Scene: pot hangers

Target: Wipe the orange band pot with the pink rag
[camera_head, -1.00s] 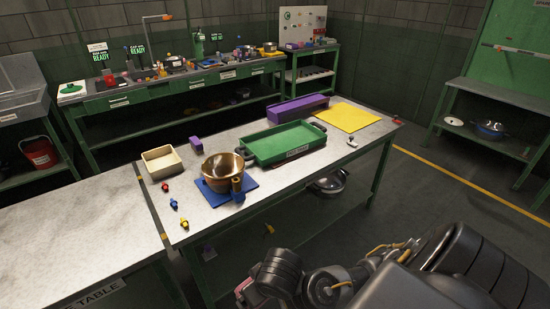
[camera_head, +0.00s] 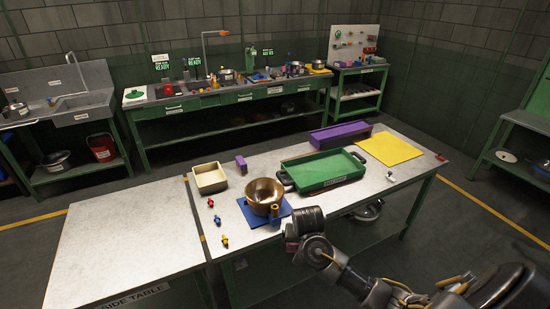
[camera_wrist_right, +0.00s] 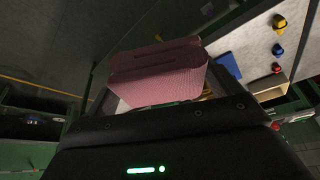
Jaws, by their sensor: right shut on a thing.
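A pink rag (camera_wrist_right: 157,78) is in my right gripper, large in the right wrist view. In the head view my right gripper (camera_head: 292,243) is at the table's front edge, just right of and nearer than a copper-brown pot, with a little pink showing at its tip. The pot (camera_head: 262,191) stands upright on a blue mat (camera_head: 287,207), with a brown handle-like piece at its front. I cannot make out an orange band on it. The gripper appears apart from the pot. My left gripper is not in view.
A green tray (camera_head: 322,169), purple box (camera_head: 338,135), yellow sheet (camera_head: 391,148) and cream bin (camera_head: 209,178) are on the table. Several small coloured pieces lie left of the mat. The side table (camera_head: 120,239) is bare. A metal pot (camera_head: 368,210) sits below the table.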

